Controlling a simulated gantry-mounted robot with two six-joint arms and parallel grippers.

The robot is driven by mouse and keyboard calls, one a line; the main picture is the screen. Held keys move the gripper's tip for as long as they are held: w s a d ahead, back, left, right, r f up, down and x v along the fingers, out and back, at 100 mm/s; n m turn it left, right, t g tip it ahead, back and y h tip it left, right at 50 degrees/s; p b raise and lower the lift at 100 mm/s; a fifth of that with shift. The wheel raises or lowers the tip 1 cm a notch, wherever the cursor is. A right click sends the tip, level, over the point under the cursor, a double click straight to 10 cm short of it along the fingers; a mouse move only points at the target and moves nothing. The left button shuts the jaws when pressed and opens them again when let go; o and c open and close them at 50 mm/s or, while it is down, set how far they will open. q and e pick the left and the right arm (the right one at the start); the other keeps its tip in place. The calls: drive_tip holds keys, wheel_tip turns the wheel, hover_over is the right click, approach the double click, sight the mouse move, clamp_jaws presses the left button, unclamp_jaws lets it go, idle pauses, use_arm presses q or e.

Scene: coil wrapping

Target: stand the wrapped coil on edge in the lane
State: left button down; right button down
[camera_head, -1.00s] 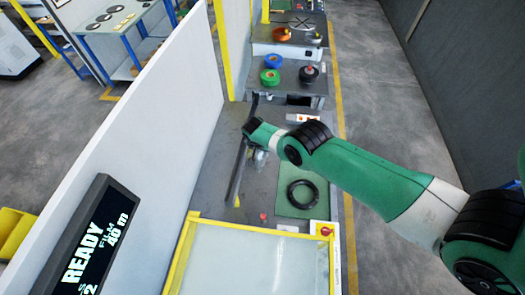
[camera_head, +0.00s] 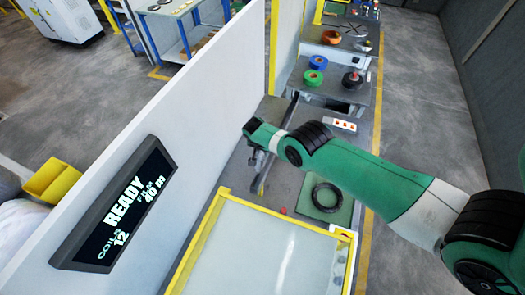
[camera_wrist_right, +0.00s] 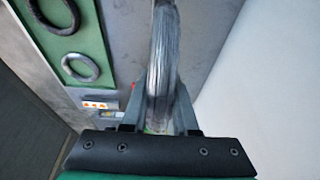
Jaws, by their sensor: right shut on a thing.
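My right gripper (camera_wrist_right: 158,115) is shut on the wrapped coil (camera_wrist_right: 162,65), which looks silvery and shiny in the right wrist view. The coil stands edge-on between the two fingers, its upper part leaving the top of that view. In the head view my right gripper (camera_head: 258,160) hangs over the grey bench near a long dark rail (camera_head: 284,118), and the coil there is mostly hidden by my wrist. I cannot tell whether the coil touches the bench, or which strip is the lane. My left gripper is not in view.
A black ring (camera_head: 326,197) lies on a green mat (camera_head: 343,213) right of my gripper. A button panel (camera_head: 341,125) is behind it. A yellow-framed clear panel (camera_head: 270,255) is in front. A white wall (camera_head: 190,110) stands left. Coloured rolls (camera_head: 317,62) sit at the back.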

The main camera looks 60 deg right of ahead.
sight(259, 156)
drive_tip(key=shift+f+b, duration=4)
drive_tip(key=shift+f, duration=0.2)
drive_tip(key=shift+f+b, duration=0.55)
drive_tip(key=shift+f, duration=0.05)
drive_tip(key=c, duration=0.6)
unclamp_jaws()
drive_tip(key=p+v, duration=1.1)
drive_tip(key=p, duration=0.2)
drive_tip(key=shift+r, duration=0.15)
drive_tip(key=shift+a+r+p, duration=0.15)
drive_tip(key=shift+r+p, duration=0.1)
drive_tip(key=shift+p, duration=0.35)
drive_tip(key=shift+f, duration=0.1)
